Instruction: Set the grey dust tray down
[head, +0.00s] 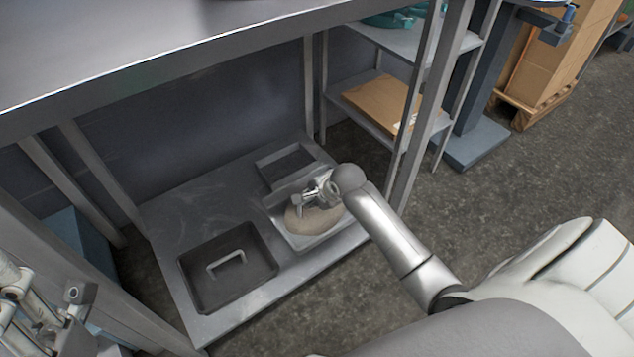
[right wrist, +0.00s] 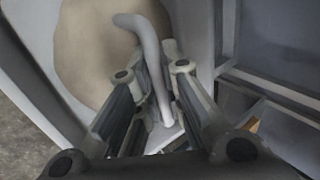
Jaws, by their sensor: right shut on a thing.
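The grey dust tray (head: 290,237) holds a mound of beige dust (head: 311,220) and is at the right side of the low metal shelf. I cannot tell whether its underside touches the shelf. My right gripper (head: 312,196) is over the tray, shut on its bar handle. In the right wrist view the grey handle (right wrist: 152,62) runs between the fingers of my right gripper (right wrist: 158,90), with the dust (right wrist: 88,48) behind it. Metal parts of what looks like my left gripper (head: 76,294) show at the lower left; its jaws are unclear.
A dark pan (head: 203,295) with a handle stands front left on the low shelf (head: 185,217). Another grey tray (head: 266,176) lies just behind the dust tray. A metal tabletop (head: 150,50) overhangs the shelf, with posts around it. The shelf's back left is clear.

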